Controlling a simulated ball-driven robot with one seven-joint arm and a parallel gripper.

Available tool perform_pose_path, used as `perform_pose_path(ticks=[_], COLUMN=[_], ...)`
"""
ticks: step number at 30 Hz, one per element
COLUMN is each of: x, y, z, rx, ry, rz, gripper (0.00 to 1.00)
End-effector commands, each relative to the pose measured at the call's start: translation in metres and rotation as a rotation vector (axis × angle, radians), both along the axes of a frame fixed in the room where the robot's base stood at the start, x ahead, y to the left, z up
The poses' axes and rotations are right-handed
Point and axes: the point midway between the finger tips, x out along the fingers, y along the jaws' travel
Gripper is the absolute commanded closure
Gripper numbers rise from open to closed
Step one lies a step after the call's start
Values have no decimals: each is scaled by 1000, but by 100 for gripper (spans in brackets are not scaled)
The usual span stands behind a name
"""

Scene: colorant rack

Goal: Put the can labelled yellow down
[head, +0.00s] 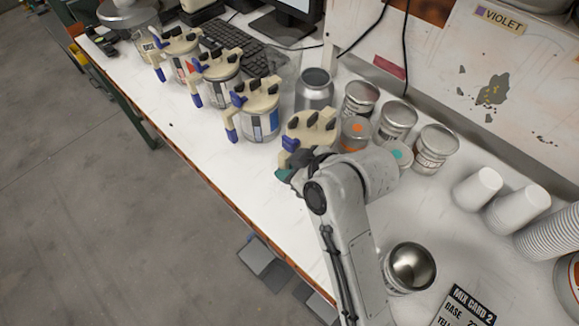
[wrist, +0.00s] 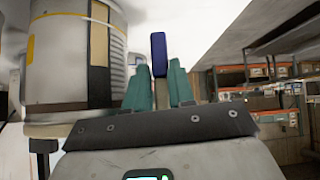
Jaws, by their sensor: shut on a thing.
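A can with a cream pump lid, black knobs and a blue handle (head: 313,125) is at the middle of the bench in the head view; my arm hides its lower part. My gripper (head: 285,175) is at its near side. In the wrist view, my gripper (wrist: 160,88) has its teal fingers shut on the blue handle (wrist: 158,48). The can body (wrist: 70,60) beside it has ochre-yellow bands and appears upside down. Its label text is not readable. I cannot tell whether its base touches the bench.
Several similar lidded cans, one of them (head: 255,110), stand in a row to the left. Open tins (head: 397,120) stand close behind and right. The bench's front edge (head: 235,205) is near.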

Motion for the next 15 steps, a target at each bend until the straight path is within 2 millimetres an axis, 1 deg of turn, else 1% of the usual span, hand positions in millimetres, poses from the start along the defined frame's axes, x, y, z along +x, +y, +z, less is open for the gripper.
perform_pose_path(ticks=[1, 3, 4, 6, 11, 15], x=[1, 1, 0, 0, 0, 0], y=[0, 0, 0, 0, 0, 0], z=[2, 0, -2, -2, -2, -2], rx=[3, 2, 0, 0, 0, 0], ry=[-7, -6, 0, 0, 0, 0], rz=[0, 0, 0, 0, 0, 0], gripper=[100, 100, 74, 67, 52, 51])
